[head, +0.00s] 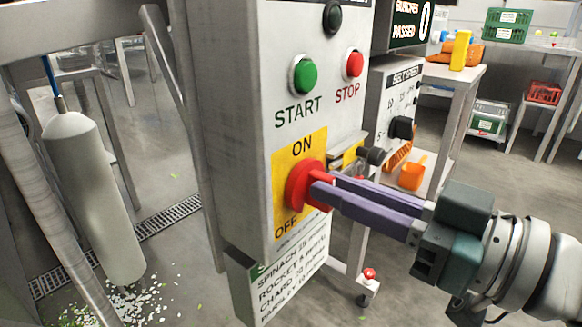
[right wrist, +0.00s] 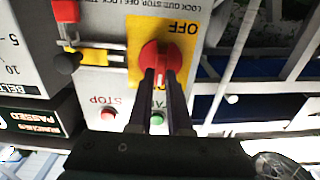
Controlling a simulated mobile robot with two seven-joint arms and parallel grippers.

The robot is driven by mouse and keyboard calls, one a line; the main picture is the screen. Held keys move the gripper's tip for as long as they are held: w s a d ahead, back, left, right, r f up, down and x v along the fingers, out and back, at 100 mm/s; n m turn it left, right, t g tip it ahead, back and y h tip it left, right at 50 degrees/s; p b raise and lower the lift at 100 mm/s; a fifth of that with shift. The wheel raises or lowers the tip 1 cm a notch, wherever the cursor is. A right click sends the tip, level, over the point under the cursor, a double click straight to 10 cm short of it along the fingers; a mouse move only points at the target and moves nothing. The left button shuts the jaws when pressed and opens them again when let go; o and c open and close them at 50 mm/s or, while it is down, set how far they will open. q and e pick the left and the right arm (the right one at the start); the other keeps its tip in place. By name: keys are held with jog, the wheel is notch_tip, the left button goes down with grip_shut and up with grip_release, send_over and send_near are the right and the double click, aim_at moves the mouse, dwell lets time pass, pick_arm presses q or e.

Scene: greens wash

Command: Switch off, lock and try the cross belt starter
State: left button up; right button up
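The cross belt starter is a grey box (head: 238,130) with a green START button (head: 304,75), a red STOP button (head: 354,64) and a red rotary switch (head: 302,187) on a yellow ON/OFF plate (head: 283,160). My right gripper (head: 322,186) has its purple fingers on either side of the switch's handle and looks shut on it. The right wrist view shows the red switch (right wrist: 153,52) at the fingertips. I cannot tell clearly which mark the handle points to. A small red object (right wrist: 65,10) sits by a side bracket with a yellow part (right wrist: 70,47). My left gripper is not in view.
A belt speed box (head: 386,82) with a black knob stands just right of the starter. A grey cylinder (head: 92,200) hangs at the left above scattered green and white bits. An orange scoop (head: 412,172) lies behind my right gripper. Tables with crates stand at the back right.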

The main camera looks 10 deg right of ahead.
grip_shut()
jog(key=shift+n, duration=0.3)
jog(key=n, duration=0.2)
jog(key=n+p, duration=0.1)
jog(key=n, duration=0.2)
jog(key=n+p, duration=0.1)
jog(key=n, duration=0.1)
jog(key=shift+s+a+f, duration=0.1)
jog(key=shift+s+a, duration=0.15)
jog(key=n, duration=0.5)
jog(key=shift+a+f, duration=0.1)
jog(key=shift+f, duration=0.1)
jog(key=n, duration=0.5)
jog(key=shift+s+f, duration=0.1)
jog(key=shift+f, duration=0.15)
jog(key=shift+n, duration=0.3)
